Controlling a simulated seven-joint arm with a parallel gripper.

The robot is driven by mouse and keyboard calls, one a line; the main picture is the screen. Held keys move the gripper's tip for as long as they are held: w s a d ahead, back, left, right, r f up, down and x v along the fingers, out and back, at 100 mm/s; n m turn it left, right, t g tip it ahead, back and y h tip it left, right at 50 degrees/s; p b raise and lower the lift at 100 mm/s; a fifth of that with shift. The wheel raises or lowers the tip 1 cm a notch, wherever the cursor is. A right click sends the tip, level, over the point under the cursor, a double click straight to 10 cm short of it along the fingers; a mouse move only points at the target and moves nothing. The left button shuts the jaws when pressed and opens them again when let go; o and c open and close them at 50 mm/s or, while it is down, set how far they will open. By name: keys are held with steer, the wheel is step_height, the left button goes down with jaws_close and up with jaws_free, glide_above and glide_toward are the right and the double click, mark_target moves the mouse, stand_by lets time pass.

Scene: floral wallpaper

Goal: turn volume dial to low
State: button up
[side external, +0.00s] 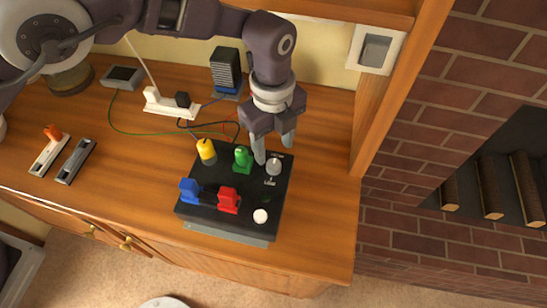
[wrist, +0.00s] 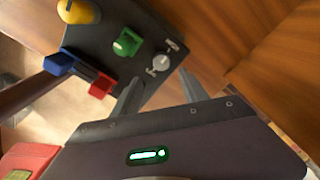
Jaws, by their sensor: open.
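The volume dial (side external: 274,167) is a small grey-white knob at the back right corner of a black control box (side external: 250,220). Small labels, too blurred to read surely, sit behind and in front of it. It also shows in the wrist view (wrist: 161,62), with a light pointer mark on it. My gripper (side external: 274,148) is open and points down just behind and above the dial. In the wrist view its two fingertips (wrist: 161,78) are spread on either side of the dial, just short of it. I see no clear contact.
The box also carries a green knob (side external: 242,158) close left of the dial, a yellow knob (side external: 206,150), blue (side external: 190,190) and red (side external: 228,200) sliders, and a white button (side external: 260,216). A wooden post (side external: 375,110) stands to the right. Cables run behind the box.

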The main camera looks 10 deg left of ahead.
mark_target(274, 164)
steer(key=shift+w+m, duration=0.2)
steer(key=shift+m, duration=0.2)
step_height(274, 164, down, 7)
steer(key=shift+w+r, duration=0.1)
jaws_close()
